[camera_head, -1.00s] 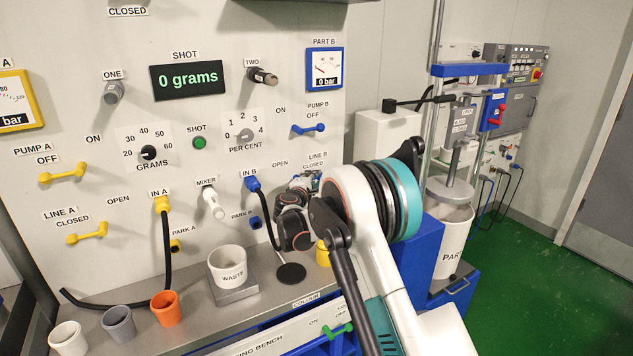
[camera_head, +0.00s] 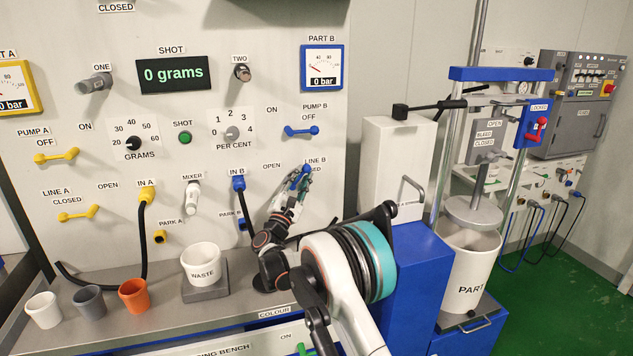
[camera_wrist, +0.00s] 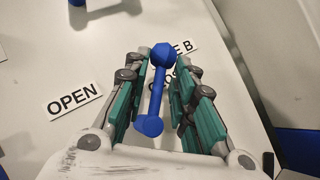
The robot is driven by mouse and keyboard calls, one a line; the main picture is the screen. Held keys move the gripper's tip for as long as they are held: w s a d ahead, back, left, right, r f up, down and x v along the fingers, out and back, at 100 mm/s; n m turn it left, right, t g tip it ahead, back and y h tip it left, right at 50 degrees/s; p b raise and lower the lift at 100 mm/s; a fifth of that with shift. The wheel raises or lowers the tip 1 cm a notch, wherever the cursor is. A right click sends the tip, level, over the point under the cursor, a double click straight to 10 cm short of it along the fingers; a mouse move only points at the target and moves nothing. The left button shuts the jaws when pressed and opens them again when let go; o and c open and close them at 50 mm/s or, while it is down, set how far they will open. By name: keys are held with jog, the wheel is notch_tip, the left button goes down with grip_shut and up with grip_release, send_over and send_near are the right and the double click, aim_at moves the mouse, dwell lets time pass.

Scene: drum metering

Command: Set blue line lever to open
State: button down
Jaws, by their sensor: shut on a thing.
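The blue line B lever (camera_wrist: 155,95) is a short bar with a knob at each end on the pale panel. In the wrist view it lies between the two teal-padded fingers of my gripper (camera_wrist: 163,72), which is shut on it. The OPEN label (camera_wrist: 74,100) is left of the lever. The LINE B label (camera_wrist: 184,47) is by its far end, and the CLOSED label is partly hidden. In the head view, my gripper (camera_head: 297,182) is at the panel below the LINE B label (camera_head: 316,160), and only a bit of blue lever (camera_head: 305,169) shows.
The blue pump B lever (camera_head: 301,131) is just above my gripper. The IN B blue connector (camera_head: 238,183) with its black hose is to the left. The waste cup (camera_head: 201,257) stands on the bench below. A white cabinet (camera_head: 388,165) is to the right.

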jog(key=shift+s+a+r+n+t+y+b, duration=0.2)
jog(key=shift+n+t+y, duration=0.55)
jog(key=shift+n, duration=0.6)
jog(key=shift+w+a+r+n+t+y+b, duration=0.1)
jog(key=shift+a+n+t+y+b, duration=0.2)
jog(key=shift+n+t+y, duration=0.6)
jog(key=shift+s+a+r+n+t+y+b, duration=0.15)
jog(key=shift+a+n+t+y, duration=0.15)
jog(key=shift+n+y, duration=1.05)
jog(key=shift+n, duration=0.6)
jog(key=c, duration=1.7)
grip_release()
jog(key=shift+f, duration=0.1)
jog(key=shift+v, duration=3.7)
jog(key=shift+c, duration=0.3)
